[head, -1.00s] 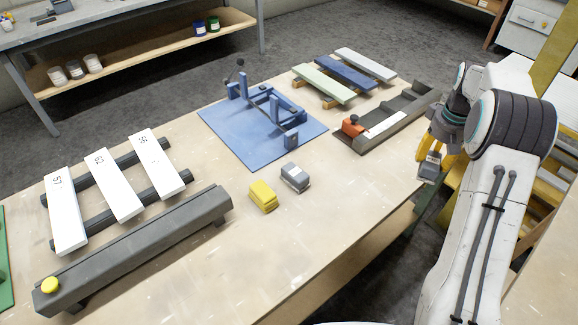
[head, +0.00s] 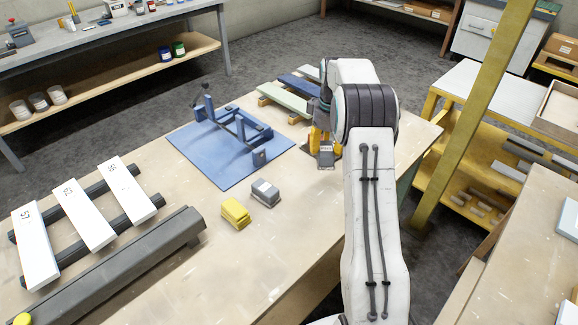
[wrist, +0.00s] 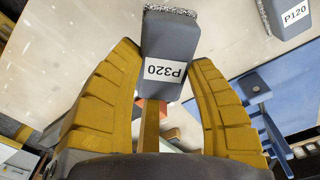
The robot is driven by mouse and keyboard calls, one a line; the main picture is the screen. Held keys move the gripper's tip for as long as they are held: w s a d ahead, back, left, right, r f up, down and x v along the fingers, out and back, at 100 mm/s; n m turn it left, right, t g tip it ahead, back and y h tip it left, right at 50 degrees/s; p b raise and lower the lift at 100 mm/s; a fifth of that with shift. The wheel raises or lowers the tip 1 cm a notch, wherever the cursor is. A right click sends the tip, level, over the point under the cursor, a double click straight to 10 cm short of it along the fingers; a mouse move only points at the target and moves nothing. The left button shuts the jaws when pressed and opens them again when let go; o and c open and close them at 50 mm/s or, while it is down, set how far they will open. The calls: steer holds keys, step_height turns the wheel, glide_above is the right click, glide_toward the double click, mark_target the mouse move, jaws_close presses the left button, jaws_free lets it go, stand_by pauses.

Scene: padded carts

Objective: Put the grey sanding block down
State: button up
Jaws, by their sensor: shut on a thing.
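My gripper (head: 322,140) is shut on a grey sanding block (head: 326,160), with its yellow fingers on either side of it. In the wrist view the held grey block (wrist: 168,72) shows a label reading P320 and a rough grey edge. It appears held above the bench top (head: 290,215), right of the blue fixture; the exact gap is hard to tell. A second grey block (head: 265,192) rests on the bench next to a yellow block (head: 235,213). In the wrist view this second block (wrist: 290,18) is labelled P120.
A blue mat with a clamp fixture (head: 205,165) lies behind the blocks. White numbered boards (head: 84,212) lie on dark rails at left, beside a long dark beam (head: 120,265). Painted boards (head: 285,103) lie behind my arm. Bare bench lies in front of the blocks.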

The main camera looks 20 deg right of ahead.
steer(key=w+a+f, duration=0.1)
steer(key=w+a, duration=0.1)
steer(key=w+a+f+p, duration=0.1)
steer(key=a+f, duration=0.1)
steer(key=w+a+f+p, duration=0.1)
steer(key=w+a+f, duration=0.1)
steer(key=a, duration=0.1)
steer(key=shift+w+f, duration=0.25)
steer(key=shift+w, duration=0.1)
steer(key=shift+f+p, duration=0.4)
steer(key=shift+p, duration=0.45)
steer(key=shift+f+p, duration=0.4)
steer(key=shift+f, duration=1.2)
steer(key=shift+f, duration=0.15)
steer(key=o, duration=1.1)
steer(key=shift+o, duration=0.2)
